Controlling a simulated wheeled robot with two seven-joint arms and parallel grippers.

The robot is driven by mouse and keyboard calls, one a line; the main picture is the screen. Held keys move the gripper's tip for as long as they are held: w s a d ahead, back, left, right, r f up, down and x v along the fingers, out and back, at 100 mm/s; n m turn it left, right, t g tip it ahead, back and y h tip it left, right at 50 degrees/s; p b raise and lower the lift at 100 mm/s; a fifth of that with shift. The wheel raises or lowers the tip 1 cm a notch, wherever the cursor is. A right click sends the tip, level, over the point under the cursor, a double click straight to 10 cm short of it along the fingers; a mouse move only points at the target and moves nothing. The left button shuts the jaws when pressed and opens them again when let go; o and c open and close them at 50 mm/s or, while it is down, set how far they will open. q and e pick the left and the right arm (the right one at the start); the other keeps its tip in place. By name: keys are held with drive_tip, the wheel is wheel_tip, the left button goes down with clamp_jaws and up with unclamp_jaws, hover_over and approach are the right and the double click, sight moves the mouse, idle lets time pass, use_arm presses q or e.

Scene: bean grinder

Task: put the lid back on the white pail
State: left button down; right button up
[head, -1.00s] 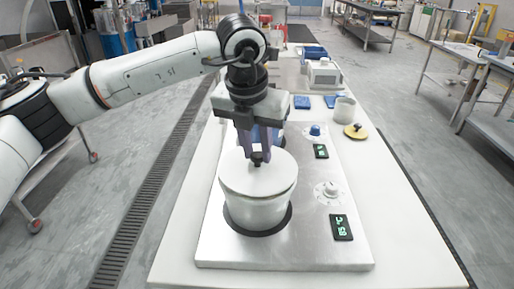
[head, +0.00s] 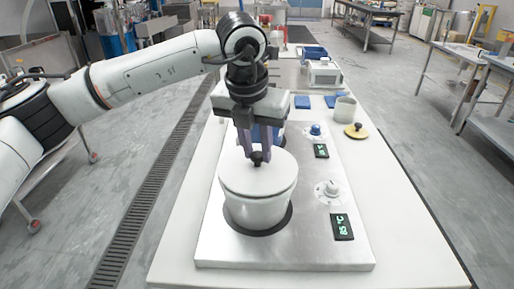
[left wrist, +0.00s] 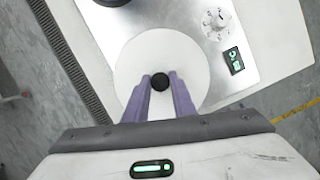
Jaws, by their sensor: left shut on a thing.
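The white pail (head: 257,212) stands upright on the near dark ring of the steel hot plate. Its white lid (head: 238,182) lies level over the pail's mouth and covers it; I cannot tell whether a thin gap is left at the rim. The lid's black knob (head: 257,158) points up. My left gripper (head: 258,153) points down from above, its purple fingers shut on the knob. In the left wrist view the knob (left wrist: 160,81) is at the fingertips, over the round lid (left wrist: 135,62). My right gripper is not in view.
A blue pot (head: 275,137) stands behind my gripper, partly hidden. Knobs and displays line the hot plate's (head: 325,250) right side. A yellow lid (head: 360,133) and a pale cup (head: 345,108) are at the back right. The white table (head: 400,230) is clear at right.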

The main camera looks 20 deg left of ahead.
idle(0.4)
use_arm(q)
drive_tip(key=c, duration=0.9)
unclamp_jaws()
drive_tip(key=shift+r+p, duration=1.95)
drive_tip(key=shift+r, duration=1.6)
clamp_jaws()
drive_tip(key=shift+f, duration=0.2)
